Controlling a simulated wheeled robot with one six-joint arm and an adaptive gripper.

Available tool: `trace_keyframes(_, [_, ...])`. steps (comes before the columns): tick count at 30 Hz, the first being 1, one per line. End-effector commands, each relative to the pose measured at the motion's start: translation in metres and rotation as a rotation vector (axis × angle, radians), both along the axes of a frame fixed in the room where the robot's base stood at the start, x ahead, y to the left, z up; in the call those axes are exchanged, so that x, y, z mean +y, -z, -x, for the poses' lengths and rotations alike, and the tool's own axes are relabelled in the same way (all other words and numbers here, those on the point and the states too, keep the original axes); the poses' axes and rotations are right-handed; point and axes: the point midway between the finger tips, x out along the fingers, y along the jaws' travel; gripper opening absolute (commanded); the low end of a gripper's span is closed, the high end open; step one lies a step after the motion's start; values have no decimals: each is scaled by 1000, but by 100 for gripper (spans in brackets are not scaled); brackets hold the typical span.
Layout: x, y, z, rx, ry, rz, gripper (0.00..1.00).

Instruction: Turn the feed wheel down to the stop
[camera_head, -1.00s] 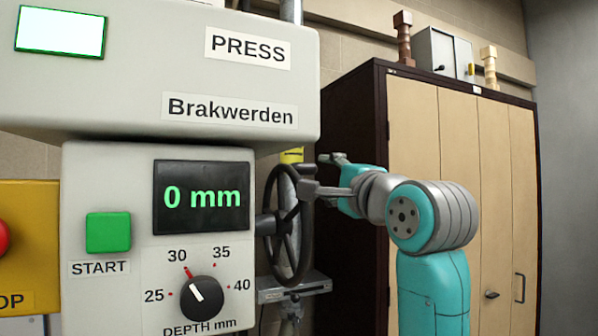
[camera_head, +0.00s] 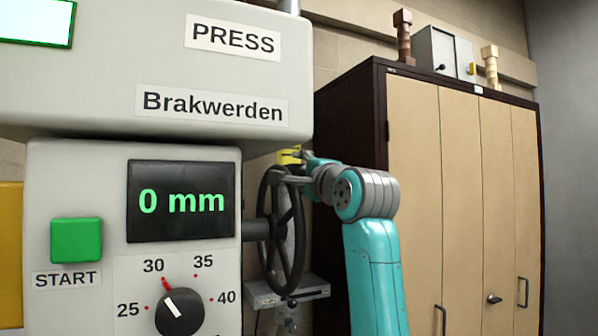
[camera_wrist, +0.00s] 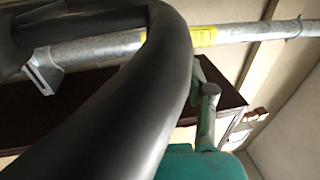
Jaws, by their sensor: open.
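The feed wheel (camera_head: 281,228) is a dark spoked handwheel on the right side of the press, seen nearly edge-on. Its thick dark rim (camera_wrist: 135,95) crosses the wrist view very close to the camera. My gripper (camera_head: 285,177) is open at the upper part of the rim. The rim seems to lie at or between the fingers, but I cannot tell whether they touch it. The press display (camera_head: 182,201) reads 0 mm.
The press housing (camera_head: 100,100) fills the left, with a green START button (camera_head: 76,240) and a depth knob (camera_head: 180,311). A metal pipe with a yellow band (camera_head: 289,157) runs behind the wheel. A metal bracket (camera_head: 312,289) sits below. A tall cabinet (camera_head: 460,190) stands right.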

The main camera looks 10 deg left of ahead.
Motion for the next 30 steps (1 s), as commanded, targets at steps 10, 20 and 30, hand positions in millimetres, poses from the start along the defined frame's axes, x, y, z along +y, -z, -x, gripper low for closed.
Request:
trace_keyframes(10, [4, -2, -6, -1, 0, 1, 54])
trace_keyframes(20, [4, -1, -5, 0, 0, 0, 0])
trace_keyframes(30, [3, -1, -4, -17, 0, -12, 0])
